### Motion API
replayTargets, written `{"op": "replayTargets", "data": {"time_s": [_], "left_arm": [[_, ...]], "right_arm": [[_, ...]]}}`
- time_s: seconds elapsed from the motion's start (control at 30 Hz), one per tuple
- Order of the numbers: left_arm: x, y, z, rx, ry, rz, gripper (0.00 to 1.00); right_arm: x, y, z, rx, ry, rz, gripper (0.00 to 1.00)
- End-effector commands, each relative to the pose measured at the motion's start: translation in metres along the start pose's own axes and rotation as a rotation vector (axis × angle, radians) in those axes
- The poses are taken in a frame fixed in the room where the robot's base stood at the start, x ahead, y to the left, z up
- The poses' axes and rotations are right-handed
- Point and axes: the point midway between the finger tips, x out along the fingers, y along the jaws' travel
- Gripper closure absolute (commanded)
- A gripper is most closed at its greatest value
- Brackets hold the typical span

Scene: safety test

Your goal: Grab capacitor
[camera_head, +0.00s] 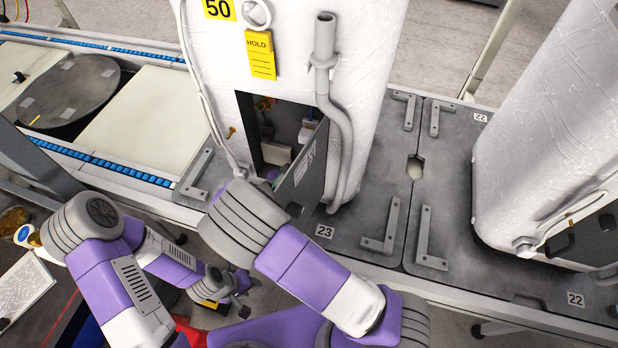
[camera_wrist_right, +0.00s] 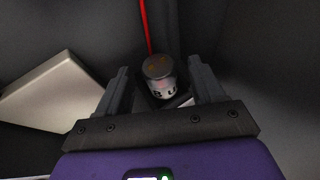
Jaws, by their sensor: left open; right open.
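The capacitor (camera_wrist_right: 162,90) looks like a small cylinder with a dark grey-brown top and a white, marked side. It shows in the right wrist view, between the two fingers of my right gripper (camera_wrist_right: 157,67). The fingers are open, with a visible gap on each side of it. In the head view, my right arm reaches to the opening (camera_head: 268,112) in the white cylindrical unit; its gripper and the capacitor are hidden there. My left gripper (camera_head: 240,294) is open and empty, low in front of the conveyor.
A dark hinged door (camera_head: 303,170) stands open at the right of the opening, close to my right arm. A red wire (camera_wrist_right: 145,28) runs behind the capacitor. A pale block (camera_wrist_right: 50,92) lies left of the fingers. A second white unit (camera_head: 545,130) stands at the right.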

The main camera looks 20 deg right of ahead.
Motion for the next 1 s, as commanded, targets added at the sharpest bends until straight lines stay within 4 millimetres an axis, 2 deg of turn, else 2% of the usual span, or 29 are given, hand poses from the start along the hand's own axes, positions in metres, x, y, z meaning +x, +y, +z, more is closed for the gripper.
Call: {"op": "replayTargets", "data": {"time_s": [0.23, 0.63, 1.0], "left_arm": [[0.0006, -0.0002, -0.0001, 0.0, 0.0, 0.0, 0.57], [0.0005, -0.0002, -0.0001, 0.0, 0.0, 0.0, 0.57], [-0.0032, 0.0012, 0.0, 0.0, 0.0, 0.0, 0.57]], "right_arm": [[0.0032, 0.0001, 0.0004, 0.0, 0.001, 0.001, 0.32], [0.0029, 0.0001, 0.0003, 0.0, 0.001, 0.001, 0.93], [0.0015, 0.0, 0.0042, 0.001, 0.001, 0.001, 0.93]]}}
